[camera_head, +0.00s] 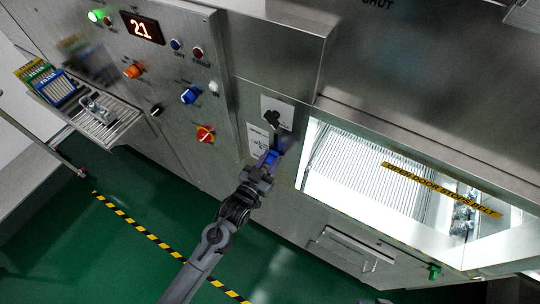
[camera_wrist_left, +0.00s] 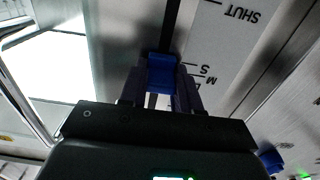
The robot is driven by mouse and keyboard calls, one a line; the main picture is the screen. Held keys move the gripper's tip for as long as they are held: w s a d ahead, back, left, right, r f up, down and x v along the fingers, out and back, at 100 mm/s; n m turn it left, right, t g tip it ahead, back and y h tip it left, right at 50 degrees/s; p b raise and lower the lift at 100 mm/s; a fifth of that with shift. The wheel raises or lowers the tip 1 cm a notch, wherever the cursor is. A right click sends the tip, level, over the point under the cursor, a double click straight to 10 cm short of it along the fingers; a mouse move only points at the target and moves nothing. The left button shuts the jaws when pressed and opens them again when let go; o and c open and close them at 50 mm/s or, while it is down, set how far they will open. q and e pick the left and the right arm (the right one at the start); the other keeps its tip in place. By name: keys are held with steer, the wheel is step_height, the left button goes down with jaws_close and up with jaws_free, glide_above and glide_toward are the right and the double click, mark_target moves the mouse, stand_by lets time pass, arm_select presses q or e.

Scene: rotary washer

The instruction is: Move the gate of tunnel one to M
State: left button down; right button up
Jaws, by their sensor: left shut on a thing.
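My left gripper (camera_head: 270,160) is in front of the steel washer panel, below a black rotary knob (camera_head: 272,118). In the left wrist view, my left gripper (camera_wrist_left: 160,88) is shut on a blue gate handle (camera_wrist_left: 161,73), with one dark finger on each side. The handle sits at a dark vertical slot (camera_wrist_left: 171,25). Beside the slot is a pale scale plate (camera_wrist_left: 222,45) marked SHUT, S and M, upside down in this view. A further mark below M is partly hidden by a finger. The handle is near the S and M marks; I cannot tell its exact setting.
A lit tunnel opening (camera_head: 365,170) with a yellow warning strip (camera_head: 440,190) lies right of the gripper. A wire tray (camera_head: 105,120) juts out at left. Green floor (camera_head: 100,230) is open below.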

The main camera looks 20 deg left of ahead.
arm_select(q)
steer(key=shift+r, duration=0.3)
steer(key=c, duration=0.8)
jaws_free()
steer(key=s+a+b, duration=0.1)
steer(key=s, duration=0.9)
steer(key=shift+s+a, duration=0.3)
steer(key=shift+s, duration=0.05)
